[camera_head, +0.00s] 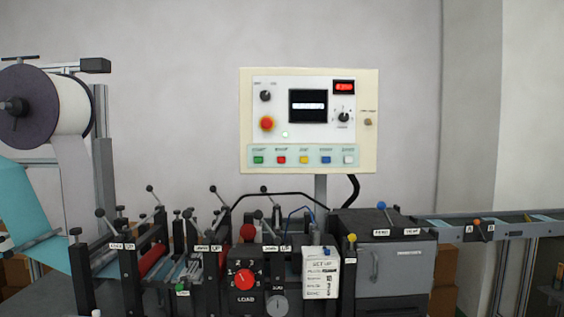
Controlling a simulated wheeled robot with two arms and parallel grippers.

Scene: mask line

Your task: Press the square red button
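The square red button (281,160) is on the pale strip along the bottom of the control panel (371,90). It sits between a green button (258,160) on its left and a yellow button (304,160) on its right. A round red knob-like button (267,123) is higher on the panel's left side. A small red display (344,87) is at the upper right of the panel. Neither of my grippers shows in the head view. Nothing covers the square red button.
Below the panel is a machine with upright levers, rollers, a red dial (244,279) and a grey box (395,268). A large white roll (72,105) stands at left. A conveyor (455,224) runs off to the right. The space directly before the panel looks clear.

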